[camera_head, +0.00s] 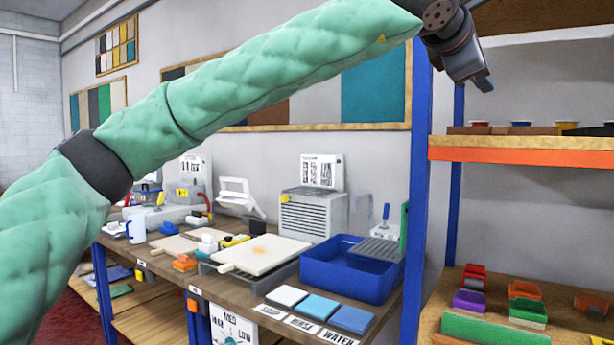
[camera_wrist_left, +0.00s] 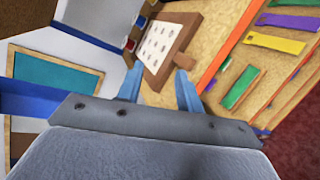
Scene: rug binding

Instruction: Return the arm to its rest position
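My left arm, in a green padded sleeve, crosses the head view from the lower left to the upper right. Its gripper (camera_head: 486,82) is high in front of the right-hand shelf unit, above the level of the upper shelf board. In the left wrist view the two blue fingers of the left gripper (camera_wrist_left: 158,92) stand apart with a gap between them and nothing held. Beyond them lies a board with a white dotted sheet (camera_wrist_left: 165,45) and a wooden handle (camera_wrist_left: 187,46). My right gripper is not in view.
The shelf unit has a blue post (camera_head: 418,190) and an orange-edged upper shelf (camera_head: 520,155) with several small cups. Coloured blocks sit on its lower shelf. The workbench below the arm holds a blue tub (camera_head: 345,278), a cream board (camera_head: 262,254) and a grey heater-like box (camera_head: 312,215).

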